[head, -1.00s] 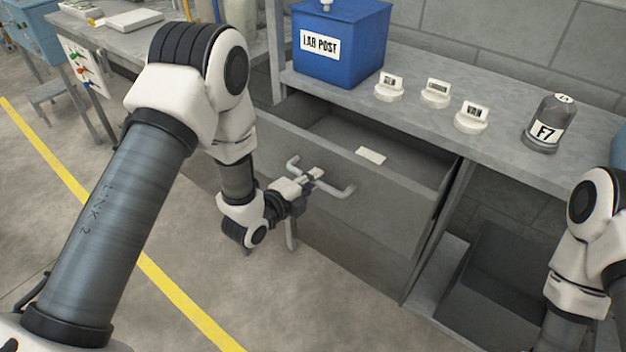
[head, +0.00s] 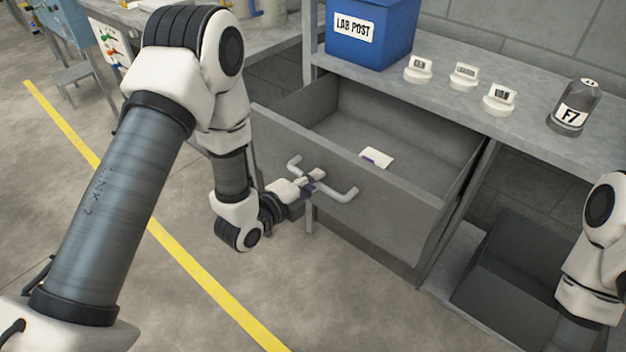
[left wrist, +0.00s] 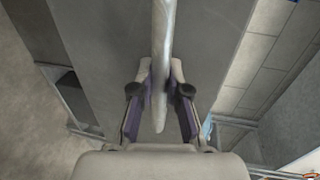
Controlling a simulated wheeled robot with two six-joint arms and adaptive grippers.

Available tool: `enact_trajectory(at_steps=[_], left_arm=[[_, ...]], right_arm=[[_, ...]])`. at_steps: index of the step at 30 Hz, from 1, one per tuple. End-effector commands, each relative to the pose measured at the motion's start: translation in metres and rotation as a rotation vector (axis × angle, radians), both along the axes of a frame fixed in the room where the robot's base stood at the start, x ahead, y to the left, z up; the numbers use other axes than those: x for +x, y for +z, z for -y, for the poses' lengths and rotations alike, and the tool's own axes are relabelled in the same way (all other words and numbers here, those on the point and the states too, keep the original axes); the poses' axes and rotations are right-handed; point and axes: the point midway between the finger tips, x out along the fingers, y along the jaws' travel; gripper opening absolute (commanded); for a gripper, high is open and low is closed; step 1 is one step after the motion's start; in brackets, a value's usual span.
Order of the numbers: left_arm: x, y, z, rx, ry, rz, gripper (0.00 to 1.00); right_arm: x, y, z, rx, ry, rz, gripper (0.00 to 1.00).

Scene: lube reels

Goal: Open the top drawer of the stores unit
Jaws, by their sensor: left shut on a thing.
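The top drawer (head: 390,201) of the grey stores unit (head: 430,77) stands well open, and its inside floor shows. A white card with a dark purple edge (head: 376,158) lies in it. The drawer's light grey bar handle (head: 343,193) runs across the front. My left gripper (head: 314,178) is shut on the handle near its middle. In the left wrist view the handle (left wrist: 162,60) runs between the two fingers (left wrist: 160,88). My right arm shows at the right edge, but its gripper is out of view.
On the unit's top stand a blue box marked LAB POST (head: 368,32), several white label holders (head: 464,77) and a grey bottle marked F7 (head: 573,108). A dark open bin (head: 525,265) is below right. Bare floor with a yellow line (head: 190,265) lies at left.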

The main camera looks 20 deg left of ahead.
Motion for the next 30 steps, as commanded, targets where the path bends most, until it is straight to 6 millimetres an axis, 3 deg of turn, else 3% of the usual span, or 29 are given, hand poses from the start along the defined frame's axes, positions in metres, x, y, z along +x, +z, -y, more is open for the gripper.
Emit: enact_trajectory(at_steps=[2, 3, 4, 5, 15, 24, 30], left_arm=[[-0.002, -0.003, 0.002, 0.001, -0.008, -0.008, 0.0], [-0.002, -0.003, 0.002, 0.002, -0.008, -0.009, 0.29], [-0.002, -0.003, 0.002, 0.001, -0.008, -0.008, 0.4], [-0.002, -0.003, 0.002, 0.001, -0.007, -0.008, 0.41], [-0.005, 0.0, -0.001, -0.001, -0.002, -0.005, 0.41], [-0.056, 0.01, -0.019, -0.003, -0.001, -0.008, 0.41], [-0.07, 0.014, -0.023, 0.001, -0.005, -0.005, 0.41]], right_arm=[[0.0, 0.0, 0.0, 0.0, 0.0, 0.0, 0.4], [0.0, 0.0, 0.0, 0.0, 0.0, 0.0, 0.4], [0.0, 0.0, 0.0, 0.0, 0.0, 0.0, 0.4], [0.0, 0.0, 0.0, 0.0, 0.0, 0.0, 0.4], [0.0, 0.0, 0.0, 0.0, 0.0, 0.0, 0.4], [0.0, 0.0, 0.0, 0.0, 0.0, 0.0, 0.4], [0.0, 0.0, 0.0, 0.0, 0.0, 0.0, 0.4]])
